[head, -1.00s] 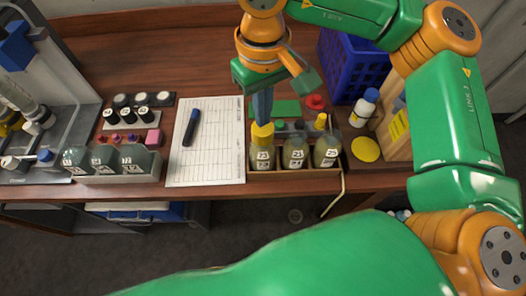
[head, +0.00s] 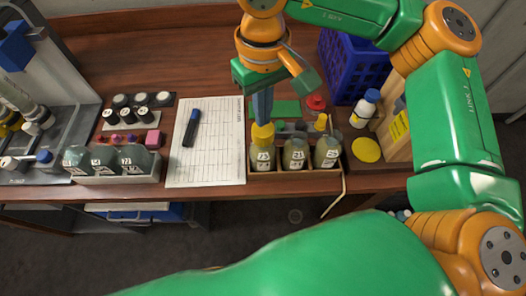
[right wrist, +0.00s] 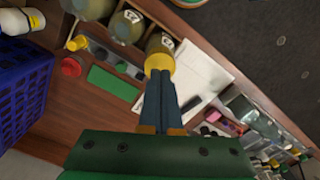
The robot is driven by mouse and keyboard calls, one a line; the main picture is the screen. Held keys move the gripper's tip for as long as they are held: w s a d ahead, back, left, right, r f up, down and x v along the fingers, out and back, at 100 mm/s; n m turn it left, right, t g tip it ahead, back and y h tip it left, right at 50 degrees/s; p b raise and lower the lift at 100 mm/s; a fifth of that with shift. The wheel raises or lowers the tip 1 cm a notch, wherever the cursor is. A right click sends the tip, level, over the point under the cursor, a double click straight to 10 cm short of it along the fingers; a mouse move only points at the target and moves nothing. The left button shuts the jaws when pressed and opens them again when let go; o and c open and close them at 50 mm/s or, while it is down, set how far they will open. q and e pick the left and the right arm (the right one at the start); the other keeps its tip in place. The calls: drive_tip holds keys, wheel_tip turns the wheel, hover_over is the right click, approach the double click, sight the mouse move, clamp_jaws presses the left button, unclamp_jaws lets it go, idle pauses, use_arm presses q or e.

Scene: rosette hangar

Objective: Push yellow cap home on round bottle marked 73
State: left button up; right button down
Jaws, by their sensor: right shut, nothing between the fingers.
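The round bottle marked 73 (head: 261,158) stands upright in the left compartment of a wooden rack (head: 282,185). The yellow cap (head: 262,135) sits on its mouth; I cannot tell how far down it is. My right gripper (head: 262,116) points straight down with its fingers closed together and nothing between them. Its fingertips are at the top of the cap and look to touch it. In the right wrist view the fingertips (right wrist: 160,82) meet the cap (right wrist: 160,62), which hides part of the bottle neck. My left gripper is not in view.
Two more round bottles (head: 295,154) (head: 327,151) stand beside it in the rack. Behind are a red cap (head: 316,103) and a green mat (head: 285,110). A blue crate (head: 352,65) and white bottle (head: 364,108) stand right. A paper sheet (head: 215,160) with a marker lies left.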

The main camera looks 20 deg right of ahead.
drive_tip(key=shift+f+b, duration=1.3)
drive_tip(key=shift+f, duration=0.2)
drive_tip(key=shift+r, duration=0.1)
wheel_tip(320, 180, up, 7)
drive_tip(key=p, duration=0.6)
drive_tip(key=shift+r, duration=0.1)
